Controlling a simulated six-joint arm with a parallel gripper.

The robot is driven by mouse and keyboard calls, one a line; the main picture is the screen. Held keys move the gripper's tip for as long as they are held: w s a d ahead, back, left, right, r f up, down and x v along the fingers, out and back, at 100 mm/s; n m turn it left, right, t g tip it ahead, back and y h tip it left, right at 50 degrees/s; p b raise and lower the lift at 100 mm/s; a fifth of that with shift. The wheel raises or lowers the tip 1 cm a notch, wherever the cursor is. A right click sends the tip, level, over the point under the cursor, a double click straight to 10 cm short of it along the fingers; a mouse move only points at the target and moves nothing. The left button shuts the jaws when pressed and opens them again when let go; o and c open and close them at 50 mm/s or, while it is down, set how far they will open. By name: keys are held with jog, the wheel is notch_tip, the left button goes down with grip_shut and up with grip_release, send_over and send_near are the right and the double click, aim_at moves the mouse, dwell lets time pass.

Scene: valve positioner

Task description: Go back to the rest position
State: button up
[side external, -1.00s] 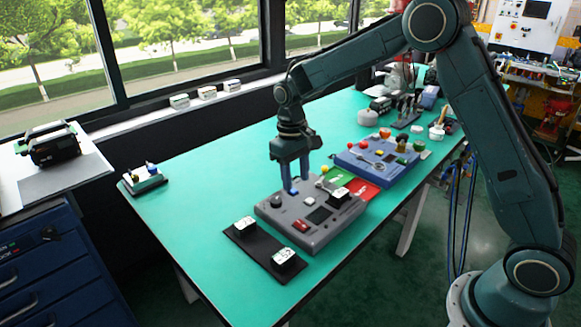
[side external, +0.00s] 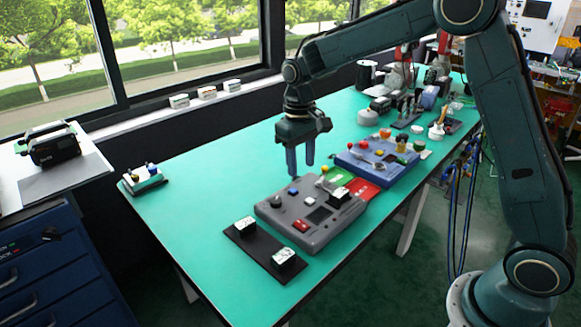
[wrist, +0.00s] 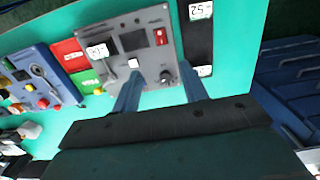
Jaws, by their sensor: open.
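My gripper (side external: 301,166) is open and empty. In the side view it hangs above the table just behind the grey control box (side external: 275,218), with its fingers pointing down and apart from the box. The grey box carries a dark knob (side external: 275,200), a blue button (side external: 294,192), a white button, a red switch (side external: 301,225) and a dark screen. In the wrist view my gripper's two blue fingers (wrist: 157,95) reach toward the lower edge of the grey box (wrist: 145,65), with nothing between their tips.
A blue panel (side external: 375,158) with coloured knobs stands right of the grey box, with red and green cards (side external: 364,188) between. A black tray (side external: 263,249) with two white-topped blocks lies in front. Tools crowd the far end. The table's left part (side external: 200,190) is mostly clear.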

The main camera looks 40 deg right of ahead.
jog(key=s+r+t, duration=0.3)
jog(key=s+r, duration=0.9)
jog(key=s, duration=0.2)
jog(key=s+d+t, duration=0.1)
jog(key=s+t, duration=0.2)
jog(key=s, duration=1.2)
jog(key=shift+f, duration=0.15)
jog(key=shift+c, duration=0.2)
